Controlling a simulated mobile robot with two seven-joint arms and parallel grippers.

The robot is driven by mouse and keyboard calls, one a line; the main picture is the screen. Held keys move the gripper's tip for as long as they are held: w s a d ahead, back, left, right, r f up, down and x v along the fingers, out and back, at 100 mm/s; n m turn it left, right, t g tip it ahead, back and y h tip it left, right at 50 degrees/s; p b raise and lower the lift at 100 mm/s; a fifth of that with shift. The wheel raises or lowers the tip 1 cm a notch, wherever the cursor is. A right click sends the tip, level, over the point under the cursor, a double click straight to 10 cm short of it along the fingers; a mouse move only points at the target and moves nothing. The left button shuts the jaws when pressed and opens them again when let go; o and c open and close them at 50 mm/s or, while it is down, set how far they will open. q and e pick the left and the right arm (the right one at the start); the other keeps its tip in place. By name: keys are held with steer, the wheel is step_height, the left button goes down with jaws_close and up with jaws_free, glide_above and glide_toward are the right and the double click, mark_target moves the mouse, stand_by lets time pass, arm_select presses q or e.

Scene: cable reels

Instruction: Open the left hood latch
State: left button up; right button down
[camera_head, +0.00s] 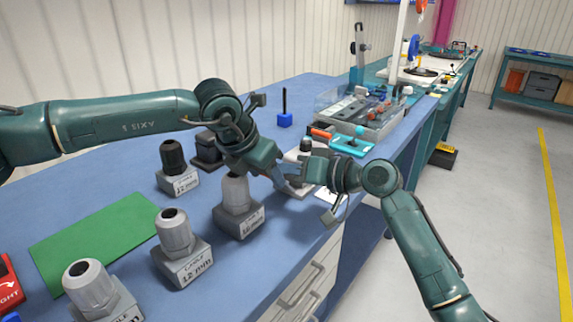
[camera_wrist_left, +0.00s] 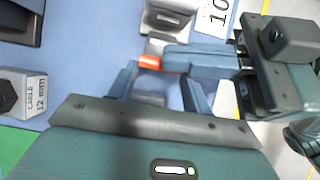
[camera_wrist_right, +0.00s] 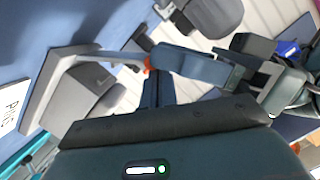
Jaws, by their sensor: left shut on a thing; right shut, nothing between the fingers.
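The grey hood (camera_head: 292,156) stands at the table's right edge, mostly hidden by my grippers. In the right wrist view it is a grey block (camera_wrist_right: 78,97) on a pale base. A small orange piece, apparently on a latch, shows in the left wrist view (camera_wrist_left: 150,62) and the right wrist view (camera_wrist_right: 147,63). My left gripper (camera_head: 290,184) reaches down at the hood, its fingers apart around a grey part of it; exactly which part is hidden. My right gripper (camera_head: 312,178) comes from the right, shut and empty, its fingertips close to the orange piece. I cannot tell whether they touch.
Several cable glands on labelled blocks stand nearby, one (camera_head: 236,196) just left of the grippers. A green mat (camera_head: 95,238) lies at left. Free floor is at right.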

arm_select(q)
steer(key=shift+s+f, duration=0.15)
steer(key=shift+f, duration=0.1)
steer(key=o, duration=1.3)
steer(key=shift+w+d+r, duration=0.15)
steer(key=shift+w, duration=0.05)
steer(key=shift+o, duration=0.4)
steer(key=shift+r, duration=0.1)
